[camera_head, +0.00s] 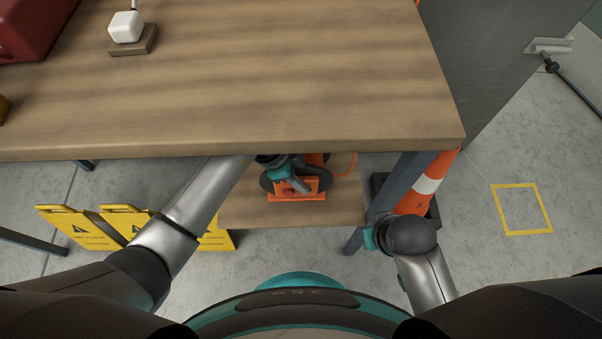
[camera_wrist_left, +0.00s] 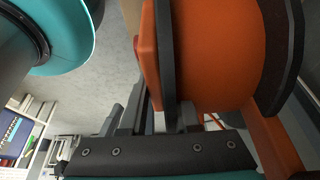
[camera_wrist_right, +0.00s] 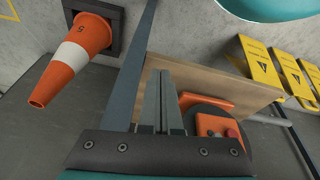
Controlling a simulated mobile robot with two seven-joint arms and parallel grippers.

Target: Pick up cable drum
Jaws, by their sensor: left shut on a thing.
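The cable drum (camera_head: 315,186) is orange with dark round flanges. It sits on or just above the wooden lower shelf (camera_head: 240,208) under the table, partly hidden by the tabletop and my left gripper. My left gripper (camera_head: 301,186) reaches under the table edge and is shut on the drum. In the left wrist view, its fingers are at the drum's (camera_wrist_left: 215,55) orange frame beside a dark flange. My right gripper (camera_wrist_right: 160,105) is empty, its fingers close together. In the right wrist view, part of the drum (camera_wrist_right: 210,125) shows beyond those fingers.
The wooden tabletop (camera_head: 250,90) overhangs the shelf. A grey table leg (camera_head: 395,185) and an orange-white cone (camera_head: 426,186) stand to the right. Yellow floor signs (camera_head: 70,228) stand at the left. The floor at the right, with a yellow square outline (camera_head: 522,209), is clear.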

